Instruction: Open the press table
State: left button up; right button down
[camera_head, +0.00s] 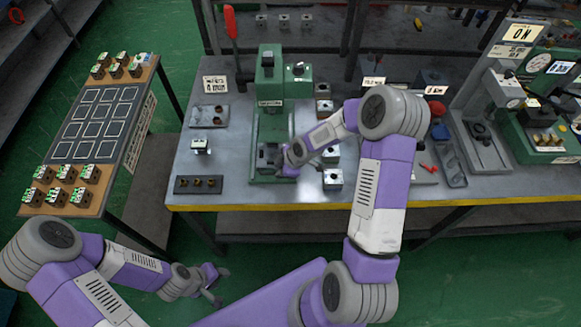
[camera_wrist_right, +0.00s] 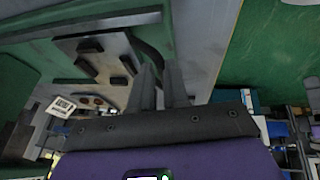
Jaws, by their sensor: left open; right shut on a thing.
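The green press (camera_head: 270,95) stands on the workbench, with a red-handled lever (camera_head: 231,22) rising at its left. My right gripper (camera_head: 284,160) is at the front of the press base, low between its green sides. In the right wrist view its two fingers (camera_wrist_right: 161,82) are shut on a dark curved handle (camera_wrist_right: 150,52). That handle is beside a grey plate with several dark blocks (camera_wrist_right: 103,62), which looks like the press table. The hand partly hides the table in the head view. My left gripper (camera_head: 214,287) is open and empty, low over the green floor.
A stand with a dark grid panel (camera_head: 100,122) and several small blocks is at the left. The bench holds a tray of brass parts (camera_head: 198,184) left of the press and several metal blocks to its right. Another green machine (camera_head: 540,130) stands far right.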

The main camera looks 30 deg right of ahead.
jog(key=shift+s+f, duration=0.1)
jog(key=shift+s, duration=0.5)
jog(key=shift+w, duration=0.1)
jog(key=c, duration=1.2)
grip_release()
jog(key=shift+o, duration=0.2)
jog(key=shift+r, duration=0.25)
jog(key=p+v, duration=0.1)
jog(key=v, duration=0.6)
